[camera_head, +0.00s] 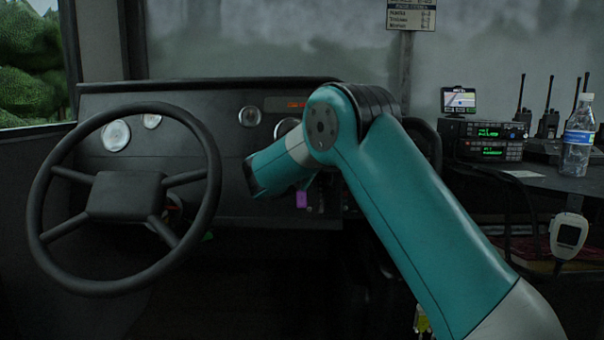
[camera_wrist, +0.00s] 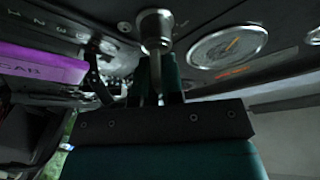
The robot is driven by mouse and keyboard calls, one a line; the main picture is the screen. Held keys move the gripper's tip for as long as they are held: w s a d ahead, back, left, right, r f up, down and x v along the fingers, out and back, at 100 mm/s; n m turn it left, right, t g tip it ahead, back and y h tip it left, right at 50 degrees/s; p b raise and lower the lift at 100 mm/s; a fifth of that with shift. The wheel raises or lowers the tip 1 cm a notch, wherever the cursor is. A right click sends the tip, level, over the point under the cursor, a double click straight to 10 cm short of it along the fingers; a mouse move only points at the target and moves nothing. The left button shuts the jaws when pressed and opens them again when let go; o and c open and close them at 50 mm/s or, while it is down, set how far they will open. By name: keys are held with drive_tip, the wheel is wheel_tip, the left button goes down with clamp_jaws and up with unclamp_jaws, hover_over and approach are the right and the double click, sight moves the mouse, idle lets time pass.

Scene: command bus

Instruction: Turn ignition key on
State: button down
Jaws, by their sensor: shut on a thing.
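The ignition switch (camera_wrist: 155,22) is a round silver barrel on the dark dash in the wrist view. A thin metal key shaft (camera_wrist: 155,66) runs from it down between my fingers. My gripper (camera_wrist: 158,72) is shut on this key, with one teal finger on each side of it. The key's grip is mostly hidden between the fingers. The key's exact turn angle cannot be told. A purple tag (camera_head: 301,199) hangs just below the arm there; the wrist view shows a purple tag marked CAB (camera_wrist: 40,64).
The steering wheel (camera_head: 125,200) stands left of my arm. A round gauge (camera_wrist: 228,45) sits close to the switch. At the right are lit radios (camera_head: 484,139), a bottle (camera_head: 577,140) and a hanging microphone (camera_head: 568,236).

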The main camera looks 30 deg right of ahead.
drive_tip(key=shift+r, duration=0.1)
drive_tip(key=c, duration=1.2)
unclamp_jaws()
drive_tip(key=shift+d, duration=0.1)
drive_tip(key=shift+c, duration=0.2)
drive_tip(key=f+p+v, duration=0.1)
drive_tip(key=v, duration=1.6)
drive_tip(key=shift+s+r, duration=0.25)
drive_tip(key=shift+r, duration=0.25)
